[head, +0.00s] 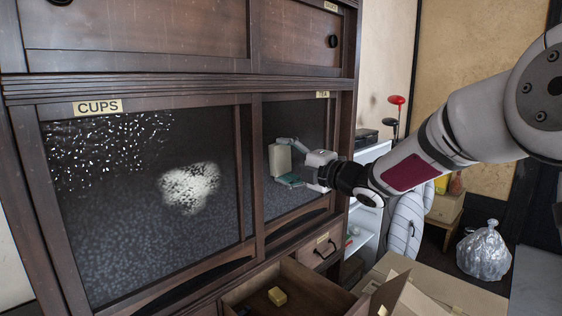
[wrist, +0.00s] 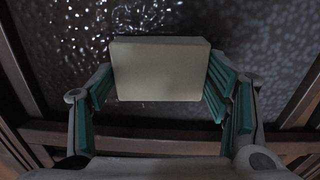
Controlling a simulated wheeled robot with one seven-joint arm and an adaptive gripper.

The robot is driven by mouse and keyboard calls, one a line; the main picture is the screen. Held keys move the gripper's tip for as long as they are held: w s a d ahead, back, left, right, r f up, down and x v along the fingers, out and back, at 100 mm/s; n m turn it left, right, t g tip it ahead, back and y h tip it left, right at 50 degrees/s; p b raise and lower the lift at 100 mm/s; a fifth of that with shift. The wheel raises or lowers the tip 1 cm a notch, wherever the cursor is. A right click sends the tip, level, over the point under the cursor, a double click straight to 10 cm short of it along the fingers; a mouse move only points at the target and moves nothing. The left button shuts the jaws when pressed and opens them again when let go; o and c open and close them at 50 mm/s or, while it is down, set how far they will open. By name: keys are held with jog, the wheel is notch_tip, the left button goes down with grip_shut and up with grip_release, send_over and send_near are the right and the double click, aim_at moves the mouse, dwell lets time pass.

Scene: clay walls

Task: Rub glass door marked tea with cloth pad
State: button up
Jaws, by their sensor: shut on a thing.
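The glass door marked TEA (head: 325,130) is the narrower right-hand sliding pane of a dark wooden cabinet, with its label at the top. My gripper (head: 292,172) is in front of this pane, shut on a pale block-like cloth pad (head: 279,158). In the wrist view the pad (wrist: 156,72) sits between the teal fingers of my gripper (wrist: 160,88), its broad face towards the camera. White specks show on the dark glass (wrist: 75,40) beyond it. I cannot tell whether the pad touches the glass.
The CUPS door (head: 130,240) on the left carries white specks and a white smear. A cardboard box (head: 450,290) stands at the lower right, and a plastic bag (head: 484,252) lies farther right.

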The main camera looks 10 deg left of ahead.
aim_at(296, 153)
jog(key=shift+w+d+p, duration=0.35)
jog(key=shift+w+d, duration=0.45)
jog(key=shift+w, duration=0.25)
jog(key=shift+w+d+p, duration=0.35)
jog(key=shift+w+d, duration=0.45)
jog(key=shift+w, duration=0.25)
jog(key=shift+w+d+p, duration=0.35)
jog(key=shift+w+d, duration=0.45)
jog(key=shift+w, duration=0.25)
jog(key=shift+a+b, duration=0.1)
jog(key=shift+b, duration=0.2)
jog(key=s+a+b, duration=0.7)
jog(key=s+b, duration=0.1)
jog(key=s, duration=0.1)
jog(key=shift+s, duration=0.3)
jog(key=shift+b+v, duration=0.5)
jog(key=shift+v, duration=2.45)
jog(key=shift+b+v, duration=0.3)
jog(key=shift+v, duration=1.2)
